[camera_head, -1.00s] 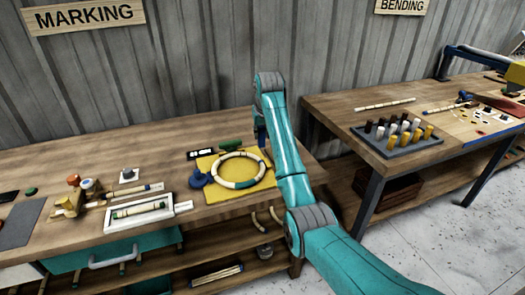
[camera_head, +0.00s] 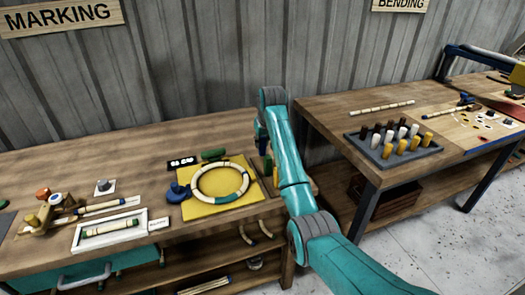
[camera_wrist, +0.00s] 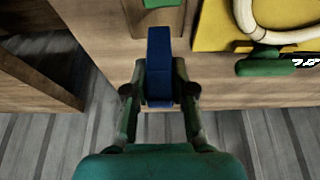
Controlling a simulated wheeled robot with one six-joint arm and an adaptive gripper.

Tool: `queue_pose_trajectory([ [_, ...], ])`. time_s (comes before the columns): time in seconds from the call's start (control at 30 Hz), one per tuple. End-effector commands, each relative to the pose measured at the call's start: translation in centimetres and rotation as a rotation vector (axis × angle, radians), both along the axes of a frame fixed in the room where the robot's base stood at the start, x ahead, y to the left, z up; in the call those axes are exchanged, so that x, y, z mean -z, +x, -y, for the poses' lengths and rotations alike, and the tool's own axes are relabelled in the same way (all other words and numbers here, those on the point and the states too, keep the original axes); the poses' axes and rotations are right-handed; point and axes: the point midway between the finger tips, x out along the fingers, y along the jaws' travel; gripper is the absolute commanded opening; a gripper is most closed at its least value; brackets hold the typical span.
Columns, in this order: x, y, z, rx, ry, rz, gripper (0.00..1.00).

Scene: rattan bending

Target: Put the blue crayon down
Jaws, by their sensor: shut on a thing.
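My gripper (camera_wrist: 160,72) is shut on the blue crayon (camera_wrist: 159,45) in the wrist view. The crayon is a thick blue stick held between the two green fingers, pointing away from my palm. It appears over the wooden table's edge strip; its height above the wood cannot be told. In the head view, my arm covers most of the gripper, at the right end of the marking table (camera_head: 130,155).
A yellow mat (camera_head: 187,210) bears a striped rattan ring (camera_head: 220,197). Beside it are a green block (camera_head: 214,154) and a blue knob-like piece (camera_head: 177,191). A grey peg tray (camera_head: 372,153) stands on the right table, across a gap.

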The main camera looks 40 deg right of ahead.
Motion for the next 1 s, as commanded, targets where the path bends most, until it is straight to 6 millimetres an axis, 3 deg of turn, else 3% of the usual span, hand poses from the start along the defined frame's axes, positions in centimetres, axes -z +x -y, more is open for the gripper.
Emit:
queue_pose_trajectory([
  [0.3, 3.6, 0.0, 0.0, 0.000, 0.001, -0.002, 0.02],
  [0.7, 4.1, 0.0, 0.0, 0.000, 0.000, 0.000, 0.02],
  [0.73, 4.1, 0.0, 0.0, 0.000, 0.000, 0.001, 0.29],
  [0.8, 4.1, 0.0, 0.0, 0.000, 0.000, 0.001, 0.47],
  [1.0, 4.1, 0.0, 0.0, 0.000, 0.000, 0.001, 0.49],
])
